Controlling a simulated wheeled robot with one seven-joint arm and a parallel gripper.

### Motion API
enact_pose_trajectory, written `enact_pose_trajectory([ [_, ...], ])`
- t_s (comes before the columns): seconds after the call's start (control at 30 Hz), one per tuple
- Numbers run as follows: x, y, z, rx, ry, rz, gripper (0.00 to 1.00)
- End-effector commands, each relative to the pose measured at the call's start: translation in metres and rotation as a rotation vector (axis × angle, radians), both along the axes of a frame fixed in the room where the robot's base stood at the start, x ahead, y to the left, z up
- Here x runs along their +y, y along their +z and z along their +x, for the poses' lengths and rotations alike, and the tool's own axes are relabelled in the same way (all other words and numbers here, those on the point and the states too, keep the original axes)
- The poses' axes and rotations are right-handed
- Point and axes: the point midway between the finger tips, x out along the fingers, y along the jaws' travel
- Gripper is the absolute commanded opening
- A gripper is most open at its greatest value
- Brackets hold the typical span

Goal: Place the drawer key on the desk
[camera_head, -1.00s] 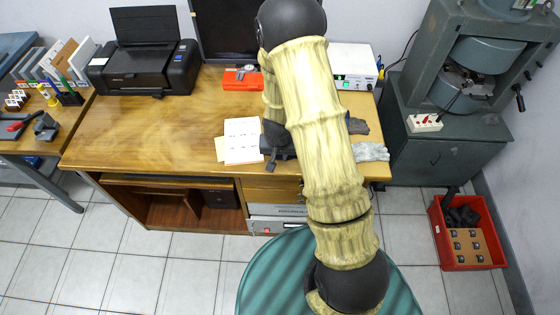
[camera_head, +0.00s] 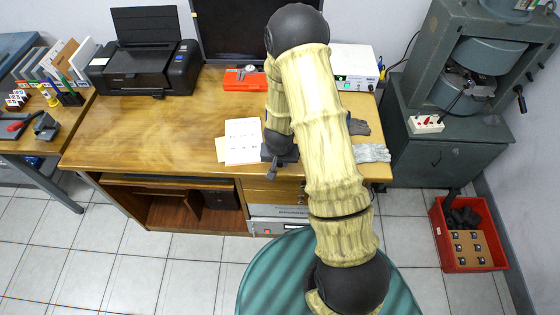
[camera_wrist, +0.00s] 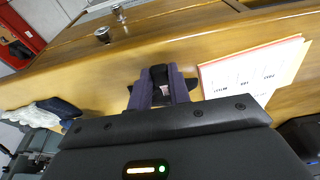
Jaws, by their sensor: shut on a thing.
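The wooden desk (camera_head: 160,130) fills the middle of the head view, and its top and front edge show in the wrist view (camera_wrist: 90,88). My gripper (camera_wrist: 161,82) is at the desk's front edge, between the papers and the gloves, with its purple fingers closed. A small dark piece (camera_wrist: 159,73) shows between the fingertips; it looks like the drawer key, but its shape is mostly hidden. In the head view my gripper (camera_head: 272,174) is small and dark at the front edge, partly under my arm, and the key cannot be made out there.
White papers (camera_head: 243,141) lie left of my gripper, grey gloves (camera_head: 371,153) to the right. A red case (camera_head: 244,80), a printer (camera_head: 150,68) and a monitor (camera_head: 255,35) stand at the back. The desk's left half has free room.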

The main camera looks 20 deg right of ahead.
Motion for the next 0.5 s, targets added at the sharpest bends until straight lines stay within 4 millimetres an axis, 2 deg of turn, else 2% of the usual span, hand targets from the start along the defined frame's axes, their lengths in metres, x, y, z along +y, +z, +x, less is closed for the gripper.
enact_pose_trajectory([
  [0.17,0.0,-0.0055,0.0002,-0.001,0.001,-0.001,0.04],
  [0.2,0.0001,-0.0049,0.0003,-0.001,0.002,-0.001,0.23],
  [0.3,0.0001,-0.0044,0.0003,-0.001,0.001,-0.001,0.41],
  [0.5,0.0002,-0.0043,0.0001,0.0,0.001,0.0,0.41],
])
